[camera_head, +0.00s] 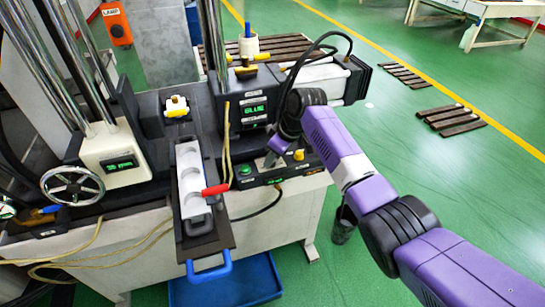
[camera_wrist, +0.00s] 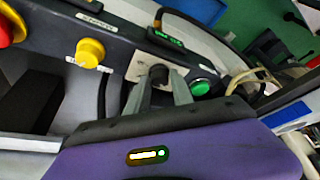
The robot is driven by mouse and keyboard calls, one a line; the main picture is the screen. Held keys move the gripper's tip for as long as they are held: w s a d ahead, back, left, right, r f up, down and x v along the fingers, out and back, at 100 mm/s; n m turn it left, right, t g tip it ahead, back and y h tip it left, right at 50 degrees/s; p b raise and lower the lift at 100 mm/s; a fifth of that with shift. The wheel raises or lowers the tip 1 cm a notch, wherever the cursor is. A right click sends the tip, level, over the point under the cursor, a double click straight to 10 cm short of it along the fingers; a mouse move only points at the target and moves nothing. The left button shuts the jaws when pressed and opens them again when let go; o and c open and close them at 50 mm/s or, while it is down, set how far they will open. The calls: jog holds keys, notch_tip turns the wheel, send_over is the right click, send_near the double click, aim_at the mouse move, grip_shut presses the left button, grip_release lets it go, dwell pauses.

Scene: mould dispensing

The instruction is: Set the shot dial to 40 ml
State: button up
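The shot dial (camera_wrist: 158,73) is a small dark knob on a pale plate on the front control box. My gripper (camera_wrist: 160,80) points down at the box, one finger on each side of the dial. The fingers look closed against its sides. In the head view my gripper (camera_head: 272,157) stands over the box, and the dial is hidden there. A small display (camera_head: 273,181) on the box glows green, too small to read; it also shows in the wrist view (camera_wrist: 166,38).
A green button (camera_wrist: 202,88) and a yellow knob (camera_wrist: 90,51) flank the dial on the box. A red-handled white mould (camera_head: 190,175) lies to the left. A blue tray (camera_head: 240,283) is below. A black cable hangs by my wrist.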

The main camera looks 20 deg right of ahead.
grip_shut()
